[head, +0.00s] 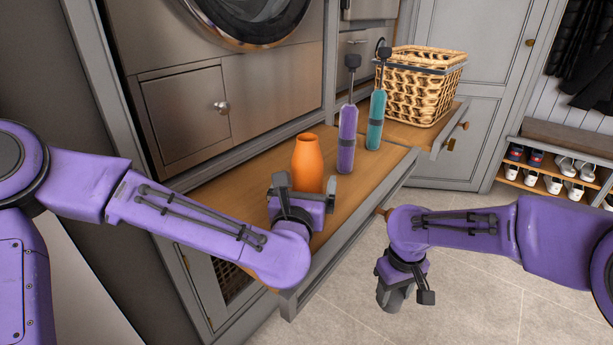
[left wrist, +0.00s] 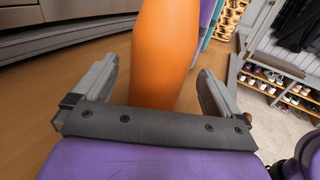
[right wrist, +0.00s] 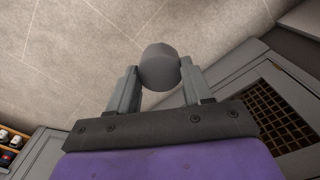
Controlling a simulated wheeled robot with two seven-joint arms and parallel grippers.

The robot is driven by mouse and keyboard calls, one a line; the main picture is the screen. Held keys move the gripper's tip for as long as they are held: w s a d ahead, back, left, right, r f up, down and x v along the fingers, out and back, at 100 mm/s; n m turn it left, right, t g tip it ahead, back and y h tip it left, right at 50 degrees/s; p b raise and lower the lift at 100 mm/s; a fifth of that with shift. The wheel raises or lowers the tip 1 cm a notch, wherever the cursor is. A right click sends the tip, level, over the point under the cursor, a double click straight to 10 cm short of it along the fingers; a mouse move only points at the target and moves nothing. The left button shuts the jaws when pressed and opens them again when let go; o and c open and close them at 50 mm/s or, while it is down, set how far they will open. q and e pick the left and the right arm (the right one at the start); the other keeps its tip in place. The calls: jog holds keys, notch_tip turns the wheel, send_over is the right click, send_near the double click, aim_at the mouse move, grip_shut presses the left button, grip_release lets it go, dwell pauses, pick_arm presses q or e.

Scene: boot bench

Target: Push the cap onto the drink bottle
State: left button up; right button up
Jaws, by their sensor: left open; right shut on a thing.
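The orange drink bottle (head: 308,165) stands upright on the wooden bench top. My left gripper (head: 300,188) is at the bottle's near side. In the left wrist view the bottle (left wrist: 166,50) rises between the two open fingers (left wrist: 160,90), with a gap visible on each side. My right gripper (head: 405,298) hangs over the floor in front of the bench. In the right wrist view its fingers (right wrist: 158,85) are shut on a grey round cap (right wrist: 159,67). The cap is well apart from the bottle.
A purple bottle-like item (head: 346,140) and a teal one (head: 376,120) stand right of the drink bottle. A wicker basket (head: 418,85) is further back. The wooden bench top (head: 225,190) is clear to the left. A shoe rack (head: 550,165) stands at the far right.

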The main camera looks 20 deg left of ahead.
aim_at(308, 173)
pick_arm(q)
jog(key=w, duration=0.4)
jog(key=shift+w+a+f, duration=0.1)
jog(key=shift+w+a, duration=0.15)
jog(key=shift+a, duration=0.1)
jog(key=c, duration=1.1)
notch_tip(308, 173, up, 18)
jog(key=p, duration=0.3)
jog(key=shift+p, duration=0.35)
pick_arm(e)
notch_tip(308, 173, up, 4)
jog(key=shift+f, duration=0.15)
